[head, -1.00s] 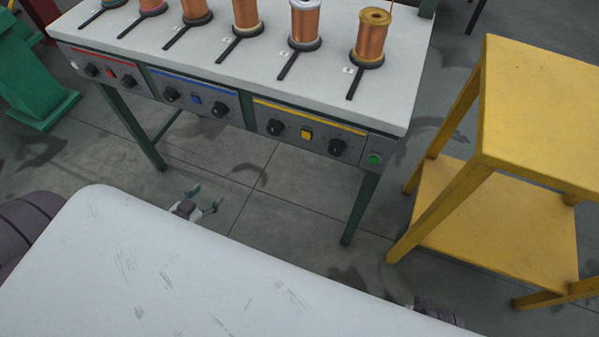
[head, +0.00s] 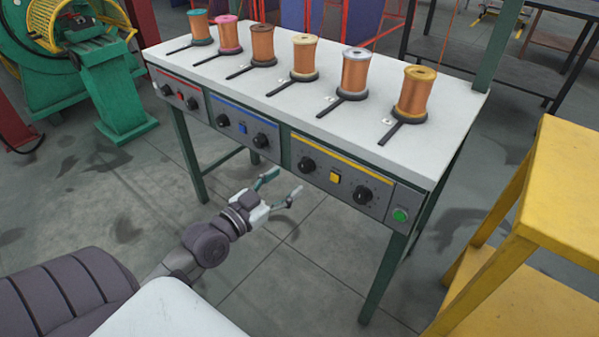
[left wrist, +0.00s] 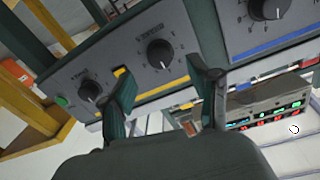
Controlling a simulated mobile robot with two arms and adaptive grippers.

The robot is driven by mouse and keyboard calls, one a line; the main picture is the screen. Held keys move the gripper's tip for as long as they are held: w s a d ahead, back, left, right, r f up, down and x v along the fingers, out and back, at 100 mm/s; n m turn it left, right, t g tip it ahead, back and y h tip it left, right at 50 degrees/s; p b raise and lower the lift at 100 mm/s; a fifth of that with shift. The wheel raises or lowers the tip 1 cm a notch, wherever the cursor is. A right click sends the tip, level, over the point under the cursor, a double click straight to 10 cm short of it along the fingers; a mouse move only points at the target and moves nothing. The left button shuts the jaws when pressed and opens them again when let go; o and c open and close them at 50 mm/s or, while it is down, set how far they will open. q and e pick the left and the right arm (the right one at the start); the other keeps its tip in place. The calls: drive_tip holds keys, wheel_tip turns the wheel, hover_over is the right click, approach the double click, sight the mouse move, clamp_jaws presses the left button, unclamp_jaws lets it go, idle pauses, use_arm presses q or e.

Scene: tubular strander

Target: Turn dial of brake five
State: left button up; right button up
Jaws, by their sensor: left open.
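The yellow-striped brake panel (head: 335,178) on the front of the white-topped bench has two black dials and a yellow button between them. Its left dial (head: 306,165), apparently brake five, also shows in the left wrist view (left wrist: 160,53), where the panel appears turned around and the lettering is too small to read surely. Its other dial (head: 362,195) sits beside a green button. My left gripper (head: 288,182) is open and empty, in front of and below the left dial, apart from it. In the left wrist view that dial appears between the fingers. My right gripper is out of view.
The bench top (head: 240,75) carries several copper spools on black bases. Blue-striped (head: 228,117) and red-striped panels (head: 163,75) lie to the left. A yellow stand (head: 540,200) is at right. A bench leg (head: 383,275) stands below the panel. Floor between is clear.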

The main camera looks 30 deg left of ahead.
sight(302, 169)
use_arm(q)
drive_tip(key=w, duration=0.4)
drive_tip(key=shift+w+d, duration=0.2)
drive_tip(key=shift+d, duration=0.05)
drive_tip(key=shift+w, duration=0.55)
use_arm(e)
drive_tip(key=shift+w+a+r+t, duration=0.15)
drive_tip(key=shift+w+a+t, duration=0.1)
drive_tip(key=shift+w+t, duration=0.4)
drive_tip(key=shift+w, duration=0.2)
